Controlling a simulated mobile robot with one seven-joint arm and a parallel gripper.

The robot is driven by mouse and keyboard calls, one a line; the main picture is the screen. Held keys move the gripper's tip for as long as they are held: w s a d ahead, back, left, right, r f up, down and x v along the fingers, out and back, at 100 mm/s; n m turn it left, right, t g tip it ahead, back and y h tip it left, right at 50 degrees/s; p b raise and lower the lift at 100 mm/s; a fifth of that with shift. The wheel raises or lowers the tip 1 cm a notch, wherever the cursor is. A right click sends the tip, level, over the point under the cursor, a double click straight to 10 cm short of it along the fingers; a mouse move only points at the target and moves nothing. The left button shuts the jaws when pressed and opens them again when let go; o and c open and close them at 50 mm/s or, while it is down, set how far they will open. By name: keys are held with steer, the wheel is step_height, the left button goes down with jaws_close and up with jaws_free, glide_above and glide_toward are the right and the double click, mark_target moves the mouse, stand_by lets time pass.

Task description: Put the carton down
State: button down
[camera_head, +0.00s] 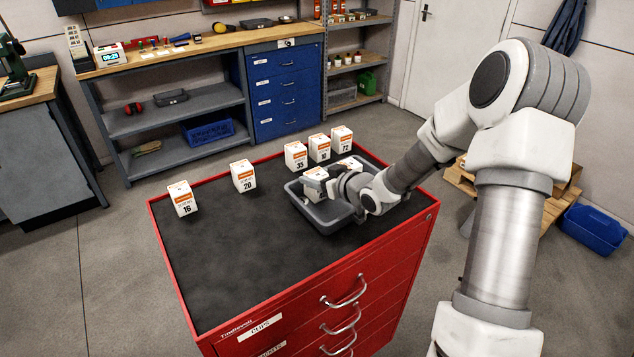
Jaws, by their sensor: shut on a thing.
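My gripper (327,183) reaches in from the right and is shut on a white and orange carton (312,185). The carton is over the left part of a grey tray (325,225) on the red cabinet's dark top (240,250). I cannot tell whether its base touches the tray floor; my gripper hides part of it. Another carton (348,163) shows partly behind my gripper at the tray's far side.
Cartons marked 16 (182,199), 20 (243,176), 35 (296,156), 10 (319,149) and 72 (341,140) stand along the cabinet top's far side. The front left of the top is clear. A workbench (200,48) and shelves (357,70) stand behind.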

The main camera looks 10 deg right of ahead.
steer(key=shift+f, duration=0.6)
steer(key=shift+f, duration=0.2)
steer(key=shift+c, duration=0.6)
jaws_free()
steer(key=shift+r, duration=0.2)
steer(key=shift+s+d+r, duration=0.1)
steer(key=shift+s+d, duration=0.05)
steer(key=shift+s, duration=0.1)
steer(key=p+v, duration=0.1)
steer(key=v, duration=1)
steer(key=shift+s, duration=0.25)
